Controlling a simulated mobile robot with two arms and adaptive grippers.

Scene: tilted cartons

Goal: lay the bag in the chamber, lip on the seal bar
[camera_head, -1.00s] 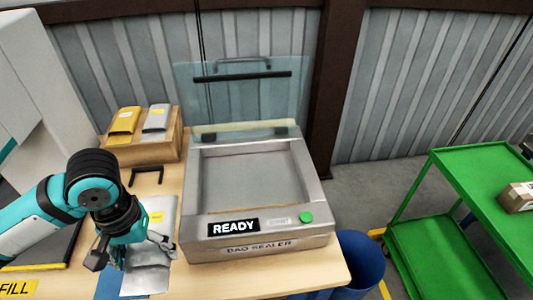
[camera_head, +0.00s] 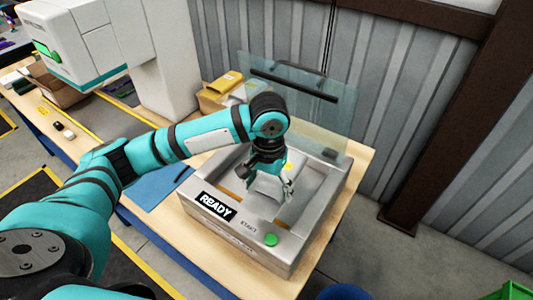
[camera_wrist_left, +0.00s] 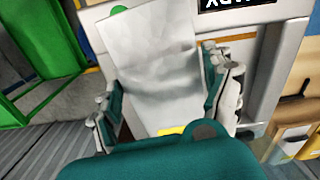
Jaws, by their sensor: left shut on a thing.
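My left gripper (camera_head: 284,190) is shut on a pale silver bag (camera_head: 266,187) and holds it over the chamber of the bag sealer (camera_head: 318,205). The bag and the left gripper (camera_wrist_left: 168,98) also show in the left wrist view, where the bag (camera_wrist_left: 150,60) reaches out between the fingers across the sealer's front rim. The seal bar shows as a thin orange-brown strip (camera_wrist_left: 233,38) beside the bag; the bag covers part of it. I cannot tell whether the bag touches the chamber floor. The clear lid (camera_head: 320,112) stands open. My right gripper is not in view.
A READY sign (camera_head: 216,206) and a green button (camera_head: 270,240) are on the sealer's front. A yellow pouch (camera_head: 225,82) lies on a stand behind my arm. A blue mat (camera_head: 160,188) lies on the table left of the sealer.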

